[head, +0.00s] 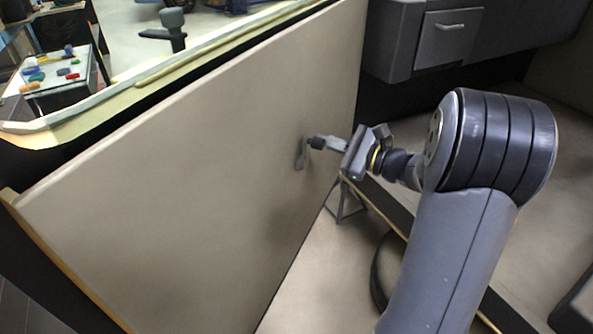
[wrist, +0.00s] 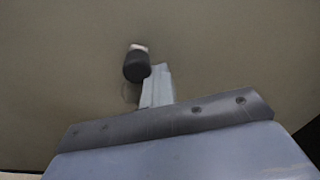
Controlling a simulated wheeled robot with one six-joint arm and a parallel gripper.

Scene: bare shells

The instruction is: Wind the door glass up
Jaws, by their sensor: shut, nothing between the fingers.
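The door panel (head: 190,165) is a large beige sheet on the left. A small window crank (head: 301,155) sits on it toward its far end, with a dark knob (head: 317,142) that also shows in the wrist view (wrist: 137,67). My gripper (head: 328,142) is shut and empty, its fingertips close beside the knob. In the wrist view the fingertips (wrist: 160,74) lie just right of the knob; I cannot tell whether they touch it. Part of the crank arm is hidden behind the knob and fingers. I cannot make out the door glass in the opening above the panel.
A pale sill (head: 150,77) runs along the panel's top. Beyond it stands a table (head: 62,85) with small coloured objects. A dark dashboard with a glove box (head: 449,38) is at the upper right. A small dark stand (head: 345,203) is below my gripper.

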